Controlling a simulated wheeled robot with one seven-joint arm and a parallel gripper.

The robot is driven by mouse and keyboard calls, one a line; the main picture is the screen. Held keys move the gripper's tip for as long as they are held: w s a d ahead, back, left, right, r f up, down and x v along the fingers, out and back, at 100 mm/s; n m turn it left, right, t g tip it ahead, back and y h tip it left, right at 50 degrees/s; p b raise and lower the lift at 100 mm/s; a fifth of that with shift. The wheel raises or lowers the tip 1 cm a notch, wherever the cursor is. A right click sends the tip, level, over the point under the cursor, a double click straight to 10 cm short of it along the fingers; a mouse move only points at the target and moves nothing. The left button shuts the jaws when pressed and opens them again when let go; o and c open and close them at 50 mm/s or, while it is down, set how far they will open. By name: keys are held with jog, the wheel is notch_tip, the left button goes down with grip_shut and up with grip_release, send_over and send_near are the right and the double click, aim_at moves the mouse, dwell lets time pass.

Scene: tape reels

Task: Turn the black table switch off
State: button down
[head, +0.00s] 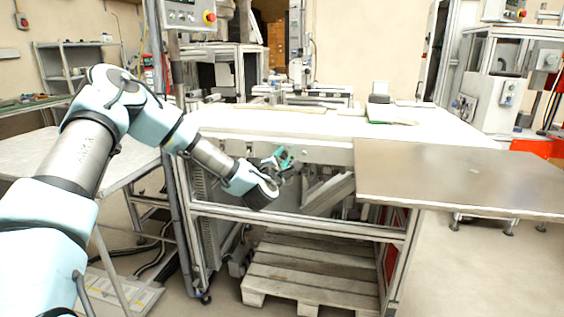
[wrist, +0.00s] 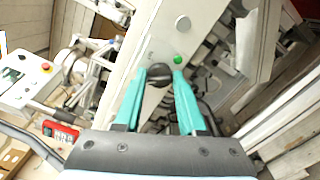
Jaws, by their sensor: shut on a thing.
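The black table switch (wrist: 158,73) is a round dark knob on the light grey front panel (wrist: 150,40) of the table. My gripper (wrist: 160,77) has its two teal fingers on either side of the knob and is shut on it. A bar-shaped grip on the knob shows only partly, so its on or off position cannot be told. In the head view my gripper (head: 284,158) is at the panel under the front edge of the white table (head: 235,122); the switch is hidden there.
A lit green button (wrist: 178,59) and a round silver fitting (wrist: 183,22) sit on the panel close to the switch. A brown flat plate (head: 465,175) juts out at the right. A wooden pallet (head: 310,272) lies below the table.

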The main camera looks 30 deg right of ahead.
dwell(0.4)
jog(key=c, duration=0.5)
grip_release()
jog(key=b+v, duration=0.2)
jog(key=v, duration=0.8)
jog(key=shift+s+a, duration=0.3)
